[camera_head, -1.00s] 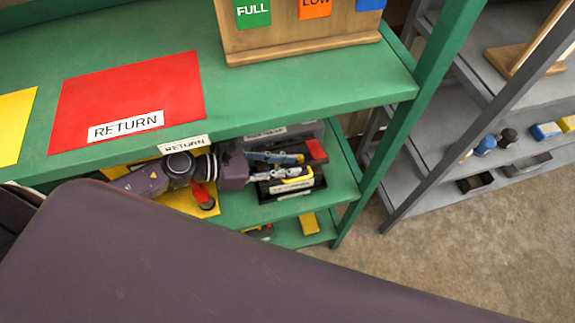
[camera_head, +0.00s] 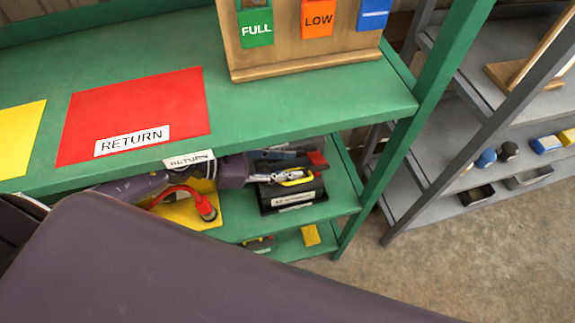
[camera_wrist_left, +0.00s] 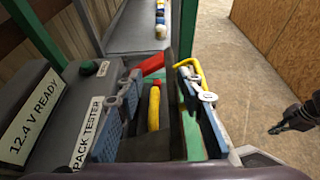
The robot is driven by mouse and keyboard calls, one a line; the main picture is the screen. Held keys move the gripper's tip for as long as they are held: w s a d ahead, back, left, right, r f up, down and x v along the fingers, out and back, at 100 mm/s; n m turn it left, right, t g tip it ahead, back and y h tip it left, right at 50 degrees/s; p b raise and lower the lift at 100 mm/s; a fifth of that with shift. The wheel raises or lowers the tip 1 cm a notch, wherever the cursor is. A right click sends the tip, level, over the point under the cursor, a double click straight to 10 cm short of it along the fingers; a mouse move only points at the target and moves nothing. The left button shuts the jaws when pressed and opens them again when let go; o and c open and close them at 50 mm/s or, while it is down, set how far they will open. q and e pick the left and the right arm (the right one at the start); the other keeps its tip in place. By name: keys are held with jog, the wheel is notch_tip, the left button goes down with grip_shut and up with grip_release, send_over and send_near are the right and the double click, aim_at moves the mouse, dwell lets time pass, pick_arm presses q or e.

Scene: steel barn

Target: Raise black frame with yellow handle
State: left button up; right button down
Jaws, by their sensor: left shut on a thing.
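The black frame (camera_head: 282,204) is at the right of the middle green shelf in the head view, with a pale label on its front. Its yellow handle (camera_head: 298,182) is at its top. My left gripper (camera_head: 272,174) reaches in from the left under the top shelf and is shut at the handle. In the left wrist view, the blue-padded fingers (camera_wrist_left: 158,115) stand either side of a black part with a yellow bar (camera_wrist_left: 153,108). Whether the frame clears the shelf is hard to tell. What seems to be my right gripper (camera_wrist_left: 290,119) hangs at the right; its jaws are unclear.
The green top shelf (camera_head: 300,100) overhangs my left arm, and a green post (camera_head: 400,150) stands right of the frame. A yellow block (camera_head: 311,235) lies on the lower shelf. Open floor (camera_head: 470,235) is at right.

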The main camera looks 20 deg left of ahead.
pick_arm(q)
jog(key=shift+o, duration=0.5)
jog(key=shift+w+a+r, duration=0.5)
jog(key=shift+w+a, duration=0.1)
jog(key=shift+w, duration=0.1)
jog(key=shift+o, duration=0.6)
jog(key=shift+w, duration=0.1)
